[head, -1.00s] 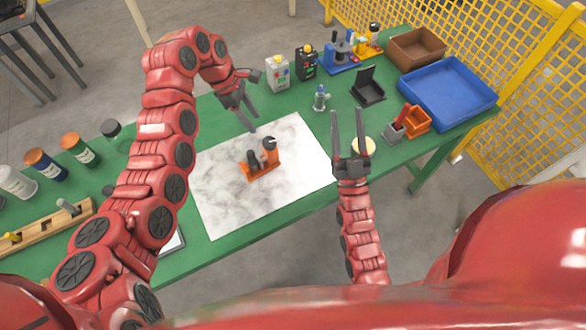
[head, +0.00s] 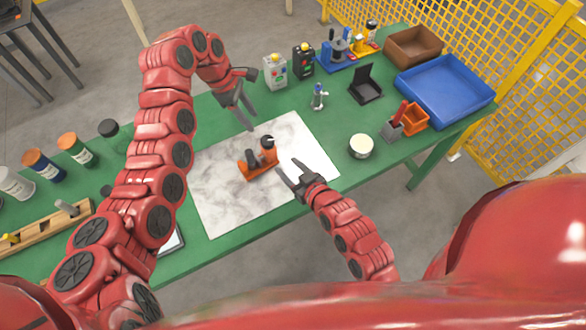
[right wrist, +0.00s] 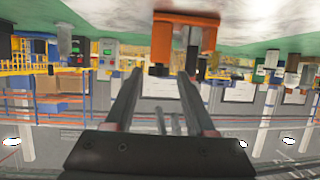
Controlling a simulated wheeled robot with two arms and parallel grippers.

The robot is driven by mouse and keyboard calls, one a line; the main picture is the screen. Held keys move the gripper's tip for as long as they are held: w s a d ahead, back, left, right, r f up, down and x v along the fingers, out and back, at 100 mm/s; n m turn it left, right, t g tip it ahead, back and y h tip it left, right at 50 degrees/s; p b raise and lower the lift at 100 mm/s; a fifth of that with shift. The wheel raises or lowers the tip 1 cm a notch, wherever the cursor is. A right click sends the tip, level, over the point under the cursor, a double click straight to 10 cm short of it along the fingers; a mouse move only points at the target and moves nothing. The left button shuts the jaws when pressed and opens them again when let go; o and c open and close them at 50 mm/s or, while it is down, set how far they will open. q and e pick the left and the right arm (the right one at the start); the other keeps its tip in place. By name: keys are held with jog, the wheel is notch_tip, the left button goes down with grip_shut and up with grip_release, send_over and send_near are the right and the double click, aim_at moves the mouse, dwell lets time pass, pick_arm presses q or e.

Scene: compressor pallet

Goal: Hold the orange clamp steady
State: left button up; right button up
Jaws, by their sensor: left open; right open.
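The orange clamp (head: 258,160) stands on the white marbled mat (head: 230,205) in the middle of the green table, with a dark handle part on it. In the right wrist view the clamp (right wrist: 186,38) shows large, upside down, just beyond the fingers. My right gripper (head: 288,174) is open and empty. It is over the mat to the right of the clamp, its fingers pointing at the clamp and apart from it. My left gripper (head: 244,112) is open and empty, above the mat's far edge, behind and to the left of the clamp.
A blue tray (head: 486,103) and a brown bin (head: 414,48) stand at the far right. A round cream-topped tin (head: 361,147) and an orange bin (head: 415,118) stand right of the mat. Several jars and a wooden rack (head: 45,228) are at the left. The mat's front is clear.

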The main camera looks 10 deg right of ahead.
aim_at(264, 144)
jog(key=x, duration=1.5)
jog(key=shift+w+a, duration=0.15)
jog(key=shift+w, duration=0.25)
grip_shut()
